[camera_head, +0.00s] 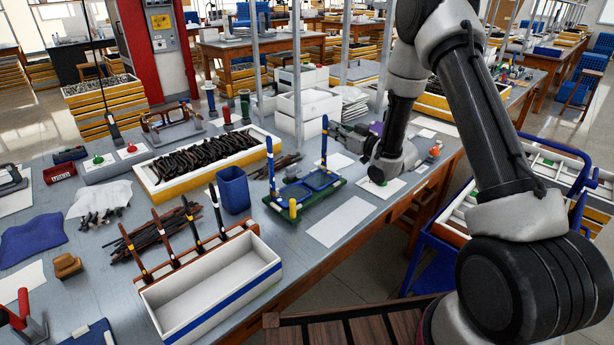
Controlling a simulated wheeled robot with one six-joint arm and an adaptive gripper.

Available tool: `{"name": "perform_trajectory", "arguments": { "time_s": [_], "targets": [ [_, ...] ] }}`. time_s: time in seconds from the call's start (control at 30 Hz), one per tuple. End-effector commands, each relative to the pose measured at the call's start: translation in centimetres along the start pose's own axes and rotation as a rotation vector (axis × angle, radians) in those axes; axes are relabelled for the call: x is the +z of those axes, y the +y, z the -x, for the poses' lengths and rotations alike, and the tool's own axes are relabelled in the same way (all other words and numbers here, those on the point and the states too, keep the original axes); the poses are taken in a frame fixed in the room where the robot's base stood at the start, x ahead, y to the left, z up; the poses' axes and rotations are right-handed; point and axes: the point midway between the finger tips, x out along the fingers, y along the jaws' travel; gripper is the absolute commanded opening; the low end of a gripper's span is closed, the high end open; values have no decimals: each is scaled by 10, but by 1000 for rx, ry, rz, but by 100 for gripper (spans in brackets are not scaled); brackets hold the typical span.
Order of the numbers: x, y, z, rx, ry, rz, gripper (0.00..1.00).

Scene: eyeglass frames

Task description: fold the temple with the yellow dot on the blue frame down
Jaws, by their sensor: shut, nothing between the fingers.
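The blue frame (318,180) lies in a green holder (306,207) on the grey table, lenses flat. Its left temple (270,160) and its right temple (324,142) both stand upright. Yellow shows low at the holder's left front, on a short yellow post (292,208). Which temple bears the yellow dot is too small to tell. My gripper (338,132) is shut and empty, just right of the right temple and behind the holder. Whether it touches that temple I cannot tell.
A blue cup (233,190) stands left of the holder. A white bin with a blue stripe (217,305) and a rack of upright dark temples (190,217) are nearer. White sheets (342,221) lie flat at the right. Metal posts (297,80) rise behind.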

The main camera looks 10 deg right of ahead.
Motion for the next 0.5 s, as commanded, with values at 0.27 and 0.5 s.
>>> {"name": "perform_trajectory", "arguments": {
  "time_s": [0.27,0.5],
  "targets": [
    [0,-2,0,-1,0,11,0],
    [-2,-16,0,-1,1,106,0]
  ]
}}
